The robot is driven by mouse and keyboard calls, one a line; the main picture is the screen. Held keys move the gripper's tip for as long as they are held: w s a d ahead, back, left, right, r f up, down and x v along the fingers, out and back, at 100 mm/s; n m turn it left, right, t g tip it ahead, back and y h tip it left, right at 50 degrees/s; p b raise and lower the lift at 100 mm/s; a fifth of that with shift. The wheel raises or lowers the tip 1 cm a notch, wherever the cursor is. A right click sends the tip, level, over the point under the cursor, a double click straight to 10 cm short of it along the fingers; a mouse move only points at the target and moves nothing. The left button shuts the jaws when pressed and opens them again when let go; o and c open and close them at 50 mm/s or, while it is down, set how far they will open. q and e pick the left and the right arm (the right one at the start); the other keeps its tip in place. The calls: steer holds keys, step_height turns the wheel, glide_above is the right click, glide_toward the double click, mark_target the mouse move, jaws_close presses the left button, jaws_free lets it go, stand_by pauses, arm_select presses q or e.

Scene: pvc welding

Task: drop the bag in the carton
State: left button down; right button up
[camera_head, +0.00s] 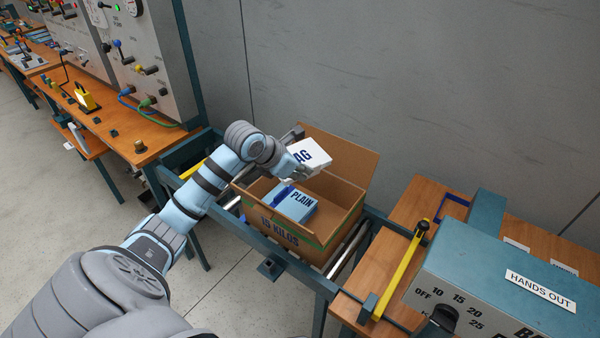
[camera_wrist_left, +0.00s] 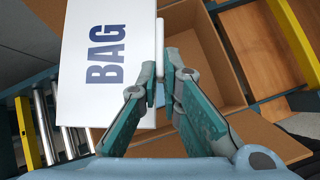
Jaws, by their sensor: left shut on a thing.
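The white bag (camera_head: 312,154), with BAG in dark blue letters, is held over the carton's back part in the head view. In the left wrist view the bag (camera_wrist_left: 107,25) fills the upper left, its edge between the fingers. My left gripper (camera_head: 297,158) is shut on the bag; its fingers also show in the wrist view (camera_wrist_left: 157,88). The open cardboard carton (camera_head: 337,214), marked 15 KILOS, stands below with its flaps out. A blue PLAIN packet (camera_head: 293,202) lies inside it. My right gripper is not in view.
The carton sits on a roller conveyor (camera_head: 348,250) with a teal frame. To the right are a wooden bench, a yellow bar (camera_head: 400,268) and a teal machine (camera_head: 500,280) marked HANDS OUT. A control panel (camera_head: 150,60) and bench stand at left. A grey wall is behind.

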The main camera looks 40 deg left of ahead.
arm_select(q)
step_height(320, 180, down, 6)
steer(key=b, duration=0.3)
steer(key=shift+b, duration=0.4)
steer(key=shift+w, duration=0.1)
steer(key=c, duration=1.7)
jaws_free()
